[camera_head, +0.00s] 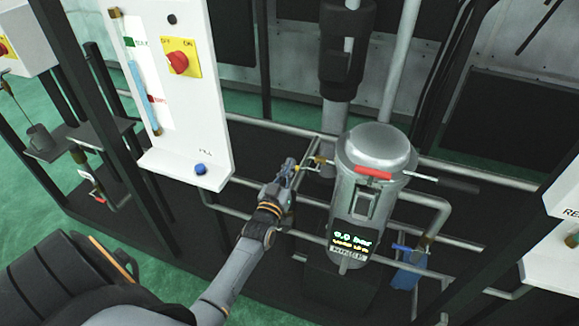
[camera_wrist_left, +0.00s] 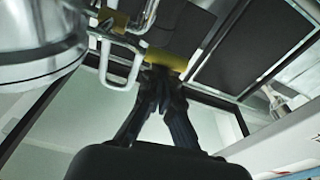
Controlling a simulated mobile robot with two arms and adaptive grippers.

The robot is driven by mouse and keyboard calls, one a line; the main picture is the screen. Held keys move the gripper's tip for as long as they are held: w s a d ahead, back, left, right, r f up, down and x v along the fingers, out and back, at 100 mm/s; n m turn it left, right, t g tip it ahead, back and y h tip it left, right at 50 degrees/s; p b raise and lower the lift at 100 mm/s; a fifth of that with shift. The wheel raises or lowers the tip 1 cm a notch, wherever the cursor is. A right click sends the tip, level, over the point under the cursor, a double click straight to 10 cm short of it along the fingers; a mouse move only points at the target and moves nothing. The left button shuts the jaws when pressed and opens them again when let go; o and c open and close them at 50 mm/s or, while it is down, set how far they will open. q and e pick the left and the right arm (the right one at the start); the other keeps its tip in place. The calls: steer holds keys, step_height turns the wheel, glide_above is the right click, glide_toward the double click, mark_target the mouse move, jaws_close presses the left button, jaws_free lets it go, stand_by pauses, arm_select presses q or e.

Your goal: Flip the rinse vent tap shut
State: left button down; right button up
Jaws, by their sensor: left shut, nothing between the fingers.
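A small tap with a yellow lever (camera_head: 289,163) and brass body (camera_head: 319,160) sits on thin pipework left of the metal canister (camera_head: 372,195). I take it for the vent tap; no label on it is readable. My left gripper (camera_head: 284,180) is shut and empty, right by the yellow lever. In the left wrist view, the shut fingers (camera_wrist_left: 163,88) point at the yellow lever (camera_wrist_left: 165,58), and their tips overlap its edge. I cannot tell whether they touch. The brass body (camera_wrist_left: 113,20) shows up and left of them. My right gripper is out of view.
A white panel (camera_head: 185,85) with a red switch (camera_head: 178,62) stands left. Grey pipes (camera_head: 265,225) run around the left gripper.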

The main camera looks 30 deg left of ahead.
arm_select(q)
steer(key=d+f+n+g+y+b, duration=0.1)
steer(key=f+n, duration=0.3)
steer(key=n, duration=0.5)
steer(key=w+d+f+n+g+y+b, duration=0.1)
steer(key=d+f+n+b, duration=0.3)
steer(key=n, duration=0.5)
steer(key=shift+w+d+f+n, duration=0.2)
steer(key=shift+d+f+n, duration=0.1)
steer(key=shift+n, duration=0.1)
steer(key=shift+a, duration=0.1)
stand_by(0.4)
